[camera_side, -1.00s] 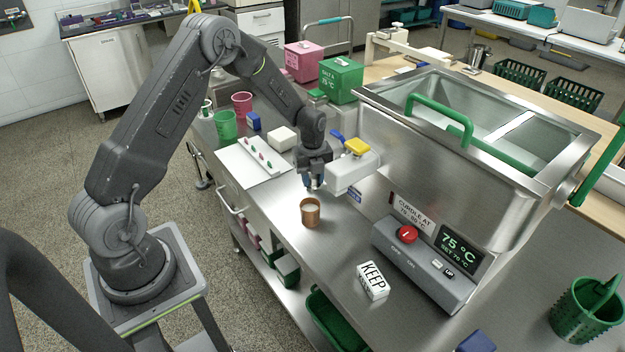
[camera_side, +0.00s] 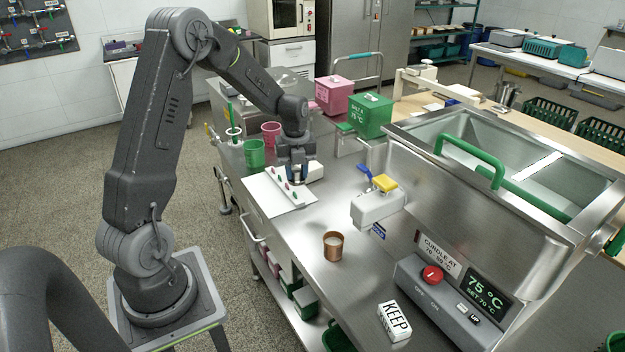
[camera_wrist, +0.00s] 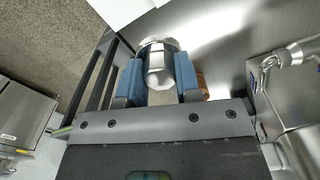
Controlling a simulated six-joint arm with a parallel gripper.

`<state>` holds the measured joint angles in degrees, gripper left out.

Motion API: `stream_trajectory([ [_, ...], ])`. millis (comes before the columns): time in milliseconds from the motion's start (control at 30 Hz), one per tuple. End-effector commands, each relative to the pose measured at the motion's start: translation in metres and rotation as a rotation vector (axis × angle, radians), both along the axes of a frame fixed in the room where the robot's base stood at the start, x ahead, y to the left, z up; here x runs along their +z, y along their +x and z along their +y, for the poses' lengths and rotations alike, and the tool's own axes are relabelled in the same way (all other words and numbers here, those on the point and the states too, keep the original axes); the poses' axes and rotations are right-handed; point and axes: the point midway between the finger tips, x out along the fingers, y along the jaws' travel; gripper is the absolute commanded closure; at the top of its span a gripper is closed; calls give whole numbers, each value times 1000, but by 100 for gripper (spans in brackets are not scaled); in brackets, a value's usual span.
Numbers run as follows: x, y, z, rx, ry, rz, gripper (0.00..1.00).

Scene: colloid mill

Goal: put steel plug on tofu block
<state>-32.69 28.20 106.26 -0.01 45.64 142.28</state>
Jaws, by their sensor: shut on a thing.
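My gripper (camera_side: 297,179) is over the bench at the right edge of the white board, just in front of the tofu block. In the wrist view its blue-padded fingers (camera_wrist: 159,80) are shut on the steel plug (camera_wrist: 158,62), a shiny rounded metal piece. In the side view the plug is hidden or too small to make out between the fingers. The white tofu block (camera_side: 316,171) is partly hidden behind my gripper. I cannot tell the exact height of the plug above the bench.
The white board (camera_side: 262,194) carries several small coloured pieces. Green (camera_side: 255,153) and pink (camera_side: 271,133) cups stand behind it.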

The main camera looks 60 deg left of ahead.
Motion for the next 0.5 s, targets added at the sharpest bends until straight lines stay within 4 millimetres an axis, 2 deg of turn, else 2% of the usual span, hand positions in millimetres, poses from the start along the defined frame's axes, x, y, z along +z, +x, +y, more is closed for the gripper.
stream_trajectory([
  [167,16,0,50,-4,4,-5,94],
  [300,31,-3,101,-22,4,-5,94],
  [400,40,-9,130,-34,3,-3,94],
  [500,46,-14,149,-43,1,-3,94],
])
